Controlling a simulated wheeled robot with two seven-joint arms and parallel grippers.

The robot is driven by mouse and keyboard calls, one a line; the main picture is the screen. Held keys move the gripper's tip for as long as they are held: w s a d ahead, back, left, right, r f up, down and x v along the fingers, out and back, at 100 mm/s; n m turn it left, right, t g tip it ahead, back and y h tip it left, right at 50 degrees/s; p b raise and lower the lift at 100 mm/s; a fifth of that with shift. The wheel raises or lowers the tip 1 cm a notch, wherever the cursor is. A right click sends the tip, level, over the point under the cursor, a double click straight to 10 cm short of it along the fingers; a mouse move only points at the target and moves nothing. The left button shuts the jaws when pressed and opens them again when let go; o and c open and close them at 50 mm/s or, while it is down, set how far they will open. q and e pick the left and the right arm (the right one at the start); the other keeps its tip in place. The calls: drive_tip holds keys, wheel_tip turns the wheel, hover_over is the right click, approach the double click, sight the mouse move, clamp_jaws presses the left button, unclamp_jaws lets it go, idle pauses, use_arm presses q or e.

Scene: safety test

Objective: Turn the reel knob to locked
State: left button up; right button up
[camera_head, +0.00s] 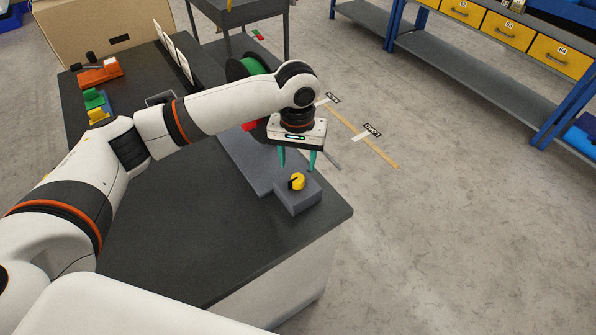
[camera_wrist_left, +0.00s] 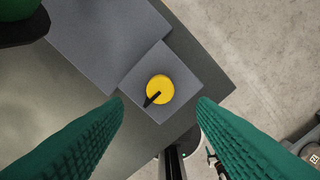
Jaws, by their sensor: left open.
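The reel knob (camera_head: 297,181) is a yellow round knob with a black pointer, on a small grey block near the table's right corner. In the left wrist view the knob (camera_wrist_left: 160,90) is seen from above, its black pointer toward the lower left. My left gripper (camera_head: 297,165) is open above the knob, its green fingers pointing down. In the left wrist view its fingers (camera_wrist_left: 160,108) stand apart on either side of the knob and appear not to touch it. A reel with a green part (camera_head: 253,66) stands behind my left arm, partly hidden. My right gripper is not in view.
The dark table (camera_head: 190,250) is clear in front of the block. An orange device (camera_head: 100,74) and green and yellow blocks sit at its left. Dividers (camera_head: 183,66) stand at the back. A blue shelf with yellow drawers (camera_head: 506,25) stands beyond open floor.

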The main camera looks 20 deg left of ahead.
sight(298, 177)
use_arm(q)
wheel_tip(298, 177, down, 6)
drive_tip(key=shift+r, duration=0.25)
drive_tip(key=shift+f, duration=0.4)
drive_tip(key=shift+c, duration=0.2)
drive_tip(key=c, duration=0.9)
drive_tip(key=shift+r+m+p, duration=0.2)
drive_tip(key=shift+m+p, duration=0.2)
drive_tip(key=shift+p, duration=0.55)
drive_tip(key=shift+c, duration=0.2)
drive_tip(key=m+p, duration=0.4)
drive_tip(key=shift+r+p, duration=0.1)
drive_tip(key=shift+p, duration=0.2)
drive_tip(key=m+p, duration=0.2)
drive_tip(key=shift+w+m, duration=0.1)
drive_tip(key=shift+m, duration=0.2)
drive_tip(key=m+p, duration=0.1)
drive_tip(key=m, duration=0.1)
drive_tip(key=shift+m, duration=0.4)
drive_tip(key=m+p, duration=0.1)
drive_tip(key=m, duration=0.1)
drive_tip(key=shift+m+p, duration=0.3)
drive_tip(key=m+p, duration=0.1)
drive_tip(key=m, duration=0.4)
drive_tip(key=shift+f, duration=0.2)
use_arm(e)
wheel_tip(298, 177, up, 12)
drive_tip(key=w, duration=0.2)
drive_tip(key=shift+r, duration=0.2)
